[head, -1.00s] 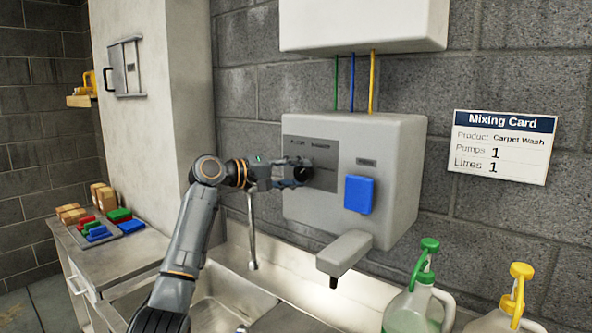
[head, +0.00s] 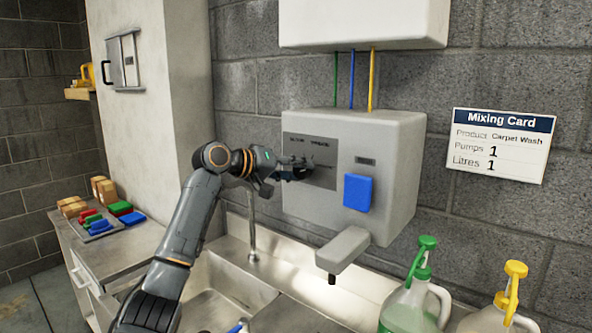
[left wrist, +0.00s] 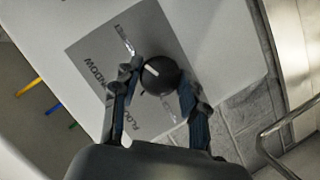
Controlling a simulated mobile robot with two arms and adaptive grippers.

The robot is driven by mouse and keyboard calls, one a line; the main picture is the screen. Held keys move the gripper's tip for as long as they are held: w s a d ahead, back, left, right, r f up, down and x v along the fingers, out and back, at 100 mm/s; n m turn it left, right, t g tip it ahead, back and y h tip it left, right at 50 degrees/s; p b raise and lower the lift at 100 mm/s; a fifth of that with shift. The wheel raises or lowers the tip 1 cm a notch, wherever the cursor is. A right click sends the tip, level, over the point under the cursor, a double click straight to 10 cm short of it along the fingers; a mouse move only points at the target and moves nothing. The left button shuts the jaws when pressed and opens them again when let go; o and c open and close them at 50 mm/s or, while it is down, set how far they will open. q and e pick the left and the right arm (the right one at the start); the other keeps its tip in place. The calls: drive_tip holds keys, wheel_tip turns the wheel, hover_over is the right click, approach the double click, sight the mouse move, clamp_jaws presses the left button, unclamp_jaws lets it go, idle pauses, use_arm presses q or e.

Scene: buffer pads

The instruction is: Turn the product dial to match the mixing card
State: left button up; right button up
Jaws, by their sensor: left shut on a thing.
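The product dial (left wrist: 161,76) is a round black knob with a white pointer mark, set on a grey label plate (left wrist: 98,48) of the dispenser (head: 400,175). Printed words ring it; WINDOW and FLOOR are partly readable in the left wrist view, the others are blurred. My left gripper (head: 300,172) is shut on the dial, one finger on each side, and mostly hides it in the head view. The left wrist view shows its fingertips (left wrist: 158,88) around the knob. The mixing card (head: 501,145) on the wall reads Product Carpet Wash, Pumps 1, Litres 1.
A blue push pad (head: 358,192) and a spout (head: 342,250) are on the dispenser. A green-topped jug (head: 413,303) and a yellow-topped one (head: 507,300) stand at lower right. The sink (head: 235,285) is below; coloured pads (head: 103,222) lie on the left counter.

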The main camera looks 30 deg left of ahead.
use_arm(q)
drive_tip(key=o, duration=1.1)
drive_tip(key=shift+w, duration=0.1)
drive_tip(key=shift+o, duration=0.2)
drive_tip(key=v, duration=1.2)
drive_tip(key=shift+d+f, duration=0.1)
